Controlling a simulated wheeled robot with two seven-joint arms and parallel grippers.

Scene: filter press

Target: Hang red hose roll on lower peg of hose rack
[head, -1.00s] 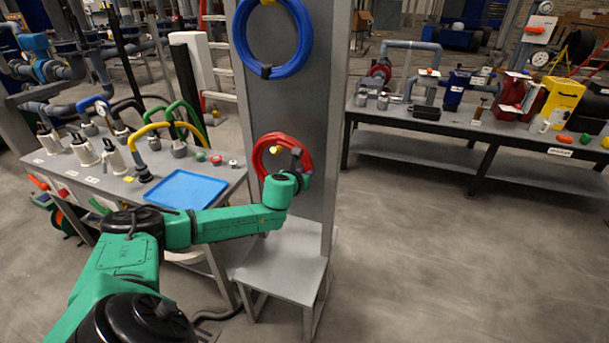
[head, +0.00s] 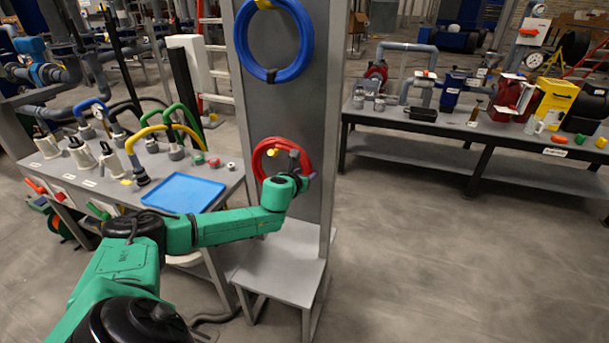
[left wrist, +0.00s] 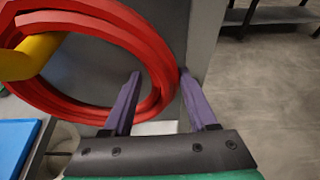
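The red hose roll (head: 264,152) is upright against the grey panel of the hose rack (head: 283,108), below the blue hose roll. The yellow lower peg (head: 272,152) shows inside the ring, near its upper left. In the left wrist view the yellow peg (left wrist: 28,58) passes through the opening of the red hose roll (left wrist: 110,40), and the roll seems to hang on it. My left gripper (left wrist: 160,85) is open, its purple fingers spread on either side of the roll's right-hand edge. In the head view my left gripper (head: 297,158) overlaps the ring's right side. My right gripper is out of view.
The blue hose roll (head: 273,78) hangs on the upper peg (head: 264,4). A grey seat-like base (head: 280,270) stands under the panel. A table with a blue tray (head: 184,193) is at left. A long bench (head: 440,128) is at right, with open floor before it.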

